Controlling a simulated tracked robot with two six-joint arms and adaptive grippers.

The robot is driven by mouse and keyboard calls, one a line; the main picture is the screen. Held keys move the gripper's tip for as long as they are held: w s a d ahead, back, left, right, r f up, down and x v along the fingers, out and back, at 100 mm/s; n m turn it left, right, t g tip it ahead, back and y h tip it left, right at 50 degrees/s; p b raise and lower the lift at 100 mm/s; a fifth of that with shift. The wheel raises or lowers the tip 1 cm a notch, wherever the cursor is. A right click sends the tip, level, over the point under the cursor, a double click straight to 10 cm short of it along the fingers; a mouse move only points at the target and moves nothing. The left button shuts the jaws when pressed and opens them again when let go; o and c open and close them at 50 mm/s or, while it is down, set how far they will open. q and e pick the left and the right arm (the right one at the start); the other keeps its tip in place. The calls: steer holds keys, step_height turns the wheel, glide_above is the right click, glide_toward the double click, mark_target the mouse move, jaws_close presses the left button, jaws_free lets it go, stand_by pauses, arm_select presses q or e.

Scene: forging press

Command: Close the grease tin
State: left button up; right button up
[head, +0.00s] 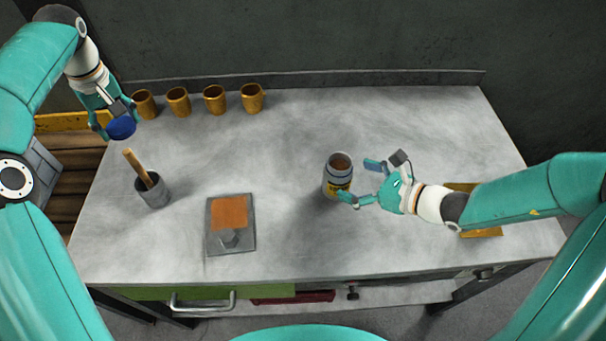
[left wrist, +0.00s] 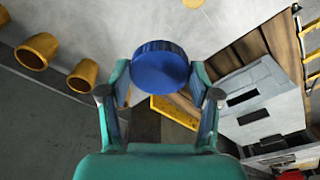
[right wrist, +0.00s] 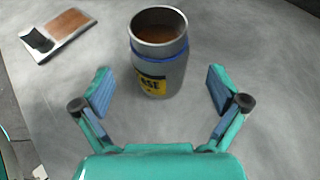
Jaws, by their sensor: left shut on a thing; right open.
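The grease tin (head: 338,173) stands upright and open on the grey bench, right of the middle. In the right wrist view the tin (right wrist: 160,60) is a grey can with a blue band, a yellow label and brown grease inside. My right gripper (head: 366,183) is open beside the tin; in its wrist view the fingers (right wrist: 160,92) are spread, with the tin just ahead between them. My left gripper (head: 118,118) is shut on a round blue lid (left wrist: 160,72), held in the air over the bench's back left corner, far from the tin.
Several ochre mugs (head: 214,99) stand along the back left. A grey pot (head: 154,190) with a wooden-handled tool stands front left. A metal plate (head: 231,246) with an orange-brown pad lies at the front. The bench middle (head: 280,150) is clear.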

mark_target(338, 173)
arm_select(q)
steer(key=shift+r, duration=0.15)
arm_select(e)
steer(key=shift+w+a+f, duration=0.1)
steer(key=shift+w+a, duration=0.1)
steer(key=shift+a, duration=0.1)
arm_select(q)
steer(key=shift+r+p, duration=0.4)
steer(key=shift+p, duration=0.15)
arm_select(e)
steer(key=x, duration=0.4)
steer(key=shift+w+a+f, duration=0.15)
steer(key=shift+w, duration=0.05)
steer(key=c, duration=1.8)
